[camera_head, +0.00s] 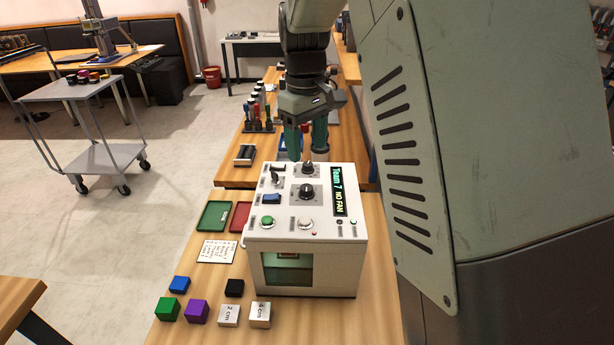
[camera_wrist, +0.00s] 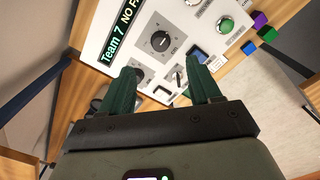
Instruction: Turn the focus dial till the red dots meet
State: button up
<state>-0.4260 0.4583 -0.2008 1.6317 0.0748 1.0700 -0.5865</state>
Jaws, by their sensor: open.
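The white laser marker (camera_head: 340,228) stands on the wooden table, its top a control panel. A large black dial (camera_head: 306,192) sits mid-panel, and it also shows in the wrist view (camera_wrist: 161,41). A smaller black knob (camera_head: 308,168) is at the panel's back edge; in the wrist view it is beside the left fingertip (camera_wrist: 141,73). I cannot read which is the focus dial. My gripper (camera_head: 305,153) is open and empty, pointing down near the panel's back edge. In the wrist view its green fingers (camera_wrist: 163,72) straddle the small knob and a toggle switch (camera_wrist: 179,75). No red dots are visible.
The display (camera_head: 341,190) reads "Team 7 NO FAN". The panel has a green button (camera_head: 267,221) and a blue switch (camera_head: 272,198). Green (camera_head: 213,216) and red trays lie left of the machine. Several coloured blocks (camera_head: 197,311) lie in front. A second table stands behind.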

aim_at(307, 187)
jog(key=f, duration=1)
jog(key=shift+w+f, duration=0.2)
jog(key=shift+f, duration=0.1)
jog(key=c, duration=1)
jog(key=shift+c, duration=0.2)
jog(key=shift+m, duration=0.5)
jog(key=m, duration=0.3)
jog(key=shift+m, duration=2.5)
